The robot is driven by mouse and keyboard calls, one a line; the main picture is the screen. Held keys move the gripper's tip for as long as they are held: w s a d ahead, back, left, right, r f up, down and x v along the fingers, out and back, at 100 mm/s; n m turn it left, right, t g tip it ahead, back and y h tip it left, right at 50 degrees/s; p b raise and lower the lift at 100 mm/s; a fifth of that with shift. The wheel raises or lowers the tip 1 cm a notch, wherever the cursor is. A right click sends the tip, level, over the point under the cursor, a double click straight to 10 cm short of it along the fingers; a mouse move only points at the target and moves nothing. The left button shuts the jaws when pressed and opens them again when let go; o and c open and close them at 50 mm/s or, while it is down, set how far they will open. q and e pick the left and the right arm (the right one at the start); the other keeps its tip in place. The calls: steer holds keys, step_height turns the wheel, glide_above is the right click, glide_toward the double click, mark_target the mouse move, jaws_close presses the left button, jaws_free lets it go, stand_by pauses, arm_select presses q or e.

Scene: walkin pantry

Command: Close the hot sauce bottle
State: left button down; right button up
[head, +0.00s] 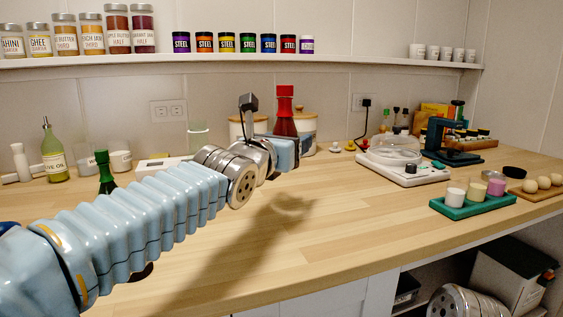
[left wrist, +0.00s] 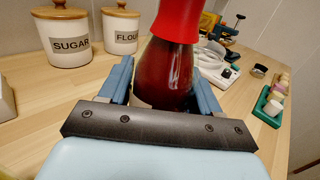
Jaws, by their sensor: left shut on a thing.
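The hot sauce bottle (head: 285,123) holds dark red sauce and has a bright red top (head: 285,92). In the left wrist view the bottle (left wrist: 165,75) stands between my two fingers, its red top (left wrist: 178,20) cut by the upper edge. My left gripper (head: 287,150) is shut on the bottle's body; in the left wrist view its blue fingers (left wrist: 160,88) press both sides. The bottle looks upright. Its base is hidden, so I cannot tell whether it touches the counter. My right gripper is not in view.
The wooden counter (head: 330,235) is clear in front. Sugar (left wrist: 73,38) and flour (left wrist: 120,32) canisters stand behind the bottle. A glass-domed appliance (head: 400,157) and a green tray (head: 468,206) are to the right. A green bottle (head: 105,172) and olive oil (head: 53,155) are left.

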arm_select(q)
steer(key=w+f, duration=0.1)
steer(key=f, duration=0.1)
steer(key=w+a+f+p, duration=0.1)
steer(key=w+f, duration=0.1)
steer(key=shift+w+f, duration=0.2)
steer(key=shift+f, duration=0.1)
steer(key=shift+w+f, duration=0.1)
steer(key=shift+w+a+f, duration=0.1)
steer(key=shift+f, duration=1.55)
steer(key=shift+f, duration=0.15)
steer(key=shift+c, duration=1.1)
jaws_free()
